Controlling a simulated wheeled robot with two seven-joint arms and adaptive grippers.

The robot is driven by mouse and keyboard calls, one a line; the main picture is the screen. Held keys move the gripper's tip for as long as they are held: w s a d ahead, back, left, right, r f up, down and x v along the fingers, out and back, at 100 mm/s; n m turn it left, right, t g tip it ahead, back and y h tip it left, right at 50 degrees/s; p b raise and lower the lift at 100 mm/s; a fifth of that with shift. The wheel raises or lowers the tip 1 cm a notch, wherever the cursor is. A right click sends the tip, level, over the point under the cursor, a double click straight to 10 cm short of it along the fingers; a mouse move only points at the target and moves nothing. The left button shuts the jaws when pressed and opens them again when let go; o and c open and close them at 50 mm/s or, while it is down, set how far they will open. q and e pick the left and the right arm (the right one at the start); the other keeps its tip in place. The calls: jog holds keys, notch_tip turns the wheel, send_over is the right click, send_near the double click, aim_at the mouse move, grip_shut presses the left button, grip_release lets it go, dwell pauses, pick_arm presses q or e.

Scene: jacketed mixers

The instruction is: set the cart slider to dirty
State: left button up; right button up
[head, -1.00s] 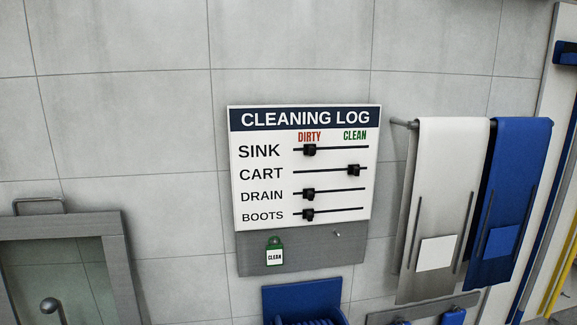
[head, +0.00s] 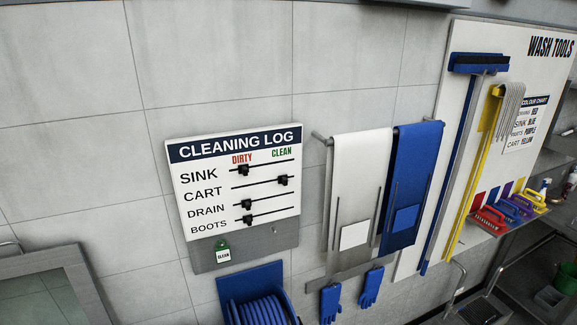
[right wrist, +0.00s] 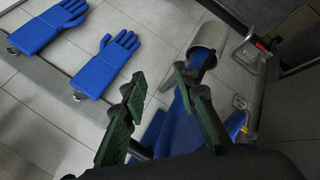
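The cleaning log board (head: 235,185) hangs on the tiled wall in the head view. It has DIRTY on the left and CLEAN on the right. The cart slider (head: 282,180) is a black knob near the CLEAN end of its rail. The sink slider (head: 243,170), drain slider (head: 247,204) and boots slider (head: 247,219) sit at the DIRTY side. My right gripper (right wrist: 155,85) shows in the right wrist view with its two green-padded fingers apart and nothing between them. It is away from the board. My left gripper is not in view.
White (head: 355,180) and blue (head: 412,170) aprons hang right of the board. Blue gloves (right wrist: 120,55) show in the right wrist view. The wall left of the board is bare.

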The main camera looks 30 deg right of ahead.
jog(key=w+d+r+n+t+h+p, duration=0.15)
jog(key=w+r, duration=0.25)
jog(key=r, duration=0.5)
jog(key=w+r+n+t, duration=0.2)
jog(key=w+r+n, duration=0.15)
jog(key=r, duration=0.45)
jog(key=n+t+y+p, duration=0.25)
jog(key=n+t, duration=0.85)
jog(key=n, duration=1.1)
send_near(286, 183)
jog(key=w, duration=0.2)
jog(key=shift+t+y, duration=0.25)
jog(key=shift+y, duration=0.05)
jog(key=x, duration=0.3)
jog(key=p+x, duration=0.1)
jog(key=x, duration=0.2)
jog(key=shift+s+d+r, duration=0.15)
jog(key=shift+r, duration=0.2)
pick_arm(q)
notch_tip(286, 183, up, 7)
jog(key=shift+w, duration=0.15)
pick_arm(e)
jog(key=shift+x, duration=0.75)
jog(key=shift+f, duration=0.1)
jog(key=shift+c, duration=0.3)
grip_shut()
